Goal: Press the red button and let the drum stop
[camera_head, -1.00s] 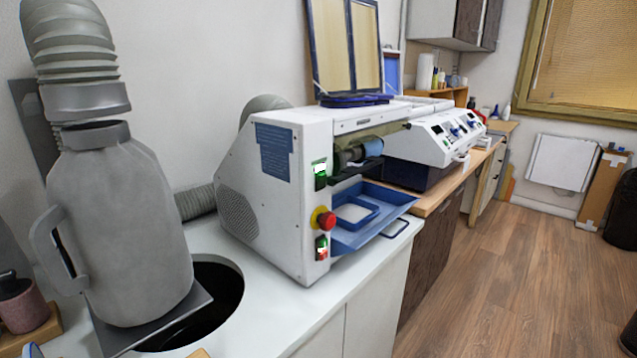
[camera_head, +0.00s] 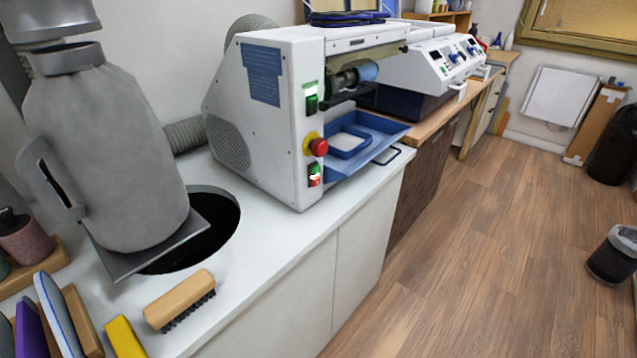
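The white grinding machine (camera_head: 245,120) stands on the white counter, its control side facing me. A red mushroom button (camera_head: 319,147) on a yellow base sits midway down its front edge. A green switch (camera_head: 311,98) is above it, and a red and green switch (camera_head: 314,176) is below it. The drum (camera_head: 358,75), with a bluish roller end, sits in the recess at the machine's upper right. I cannot tell whether it is turning. Neither of my grippers is in view.
A blue tray (camera_head: 365,138) juts out under the drum. A large grey jug-shaped container (camera_head: 105,150) stands by a dark round hole (camera_head: 205,240) in the counter. A wooden brush (camera_head: 180,298) lies at the front.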

